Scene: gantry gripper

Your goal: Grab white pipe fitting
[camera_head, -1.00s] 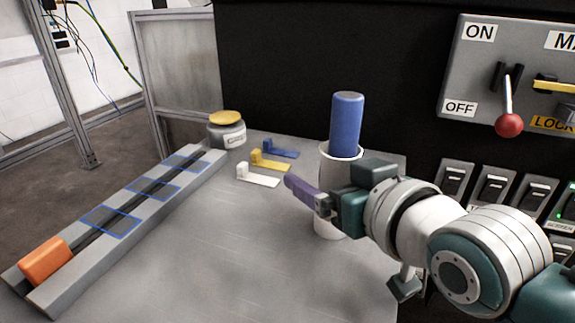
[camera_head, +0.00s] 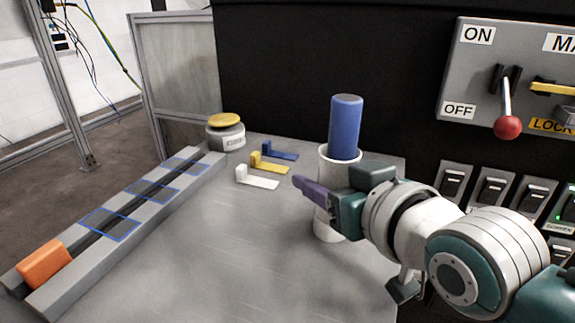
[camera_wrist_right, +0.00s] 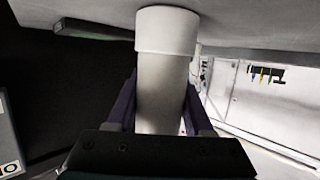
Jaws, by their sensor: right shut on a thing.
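The white pipe fitting (camera_head: 327,166) stands upright on the grey table, with a blue cylinder (camera_head: 345,127) sticking up out of its top. My right gripper (camera_head: 316,190) reaches in from the right, its purple fingers level across the fitting's middle. In the right wrist view the white fitting (camera_wrist_right: 166,75) runs between the two purple fingers (camera_wrist_right: 160,108) and shows a wider collar. The gripper is shut on the fitting. The fitting's lower part is partly hidden by the gripper in the head view. My left gripper is not in view.
Small white (camera_head: 262,183), yellow (camera_head: 272,167) and blue (camera_head: 283,154) L-shaped pieces lie left of the fitting. A yellow-topped button (camera_head: 226,120) stands behind. A slotted rail with an orange block (camera_head: 44,263) runs along the left. A switch panel (camera_head: 483,95) is at right.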

